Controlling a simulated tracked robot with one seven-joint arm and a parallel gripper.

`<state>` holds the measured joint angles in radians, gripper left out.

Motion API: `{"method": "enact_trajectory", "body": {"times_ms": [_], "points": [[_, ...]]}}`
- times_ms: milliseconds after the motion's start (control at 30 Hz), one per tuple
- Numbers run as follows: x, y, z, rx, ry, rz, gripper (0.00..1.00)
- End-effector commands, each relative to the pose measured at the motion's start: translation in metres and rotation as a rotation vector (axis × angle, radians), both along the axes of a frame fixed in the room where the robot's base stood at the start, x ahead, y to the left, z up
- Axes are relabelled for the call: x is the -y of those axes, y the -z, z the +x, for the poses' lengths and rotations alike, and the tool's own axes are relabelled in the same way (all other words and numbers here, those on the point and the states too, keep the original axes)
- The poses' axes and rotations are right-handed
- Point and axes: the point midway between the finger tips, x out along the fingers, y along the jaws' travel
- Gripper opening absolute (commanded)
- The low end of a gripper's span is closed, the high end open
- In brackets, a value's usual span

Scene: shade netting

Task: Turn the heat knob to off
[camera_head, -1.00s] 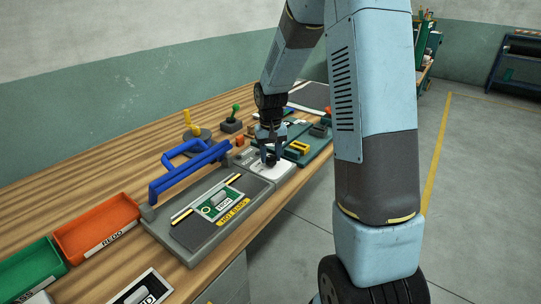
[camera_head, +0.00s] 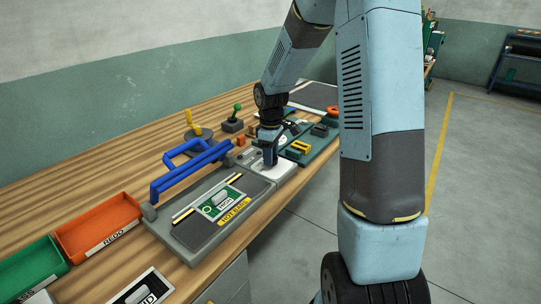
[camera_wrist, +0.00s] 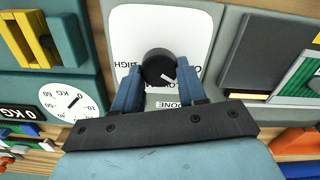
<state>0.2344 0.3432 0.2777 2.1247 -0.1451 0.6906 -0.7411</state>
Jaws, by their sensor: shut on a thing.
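The heat knob (camera_wrist: 157,66) is a round black dial with a white pointer mark, on a white label plate (camera_wrist: 178,22). In the wrist view its pointer slants toward the lower right. My gripper (camera_wrist: 157,76) is shut on the knob, one blue finger on each side. In the head view my gripper (camera_head: 269,158) points down over the white plate (camera_head: 284,172) and hides the knob.
A green scale (camera_head: 305,146) with a yellow part lies on the other side. Orange (camera_head: 100,223) and green (camera_head: 30,264) bins sit at the left front.

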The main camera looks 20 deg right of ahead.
Motion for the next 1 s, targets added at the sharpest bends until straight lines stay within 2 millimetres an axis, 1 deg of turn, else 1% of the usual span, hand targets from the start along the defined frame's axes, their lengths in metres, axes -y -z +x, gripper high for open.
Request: {"method": "enact_trajectory", "body": {"times_ms": [200, 400, 633, 1000], "points": [[0.0, 0.001, -0.0021, -0.004, -0.147, 0.0, 0.11], [-0.0005, 0.001, -0.0025, -0.004, -0.235, 0.001, 0.11], [-0.0005, 0.0011, -0.0027, -0.004, -0.28, 0.001, 0.11], [-0.0007, 0.0011, -0.0027, -0.005, -0.287, 0.0, 0.11]]}}
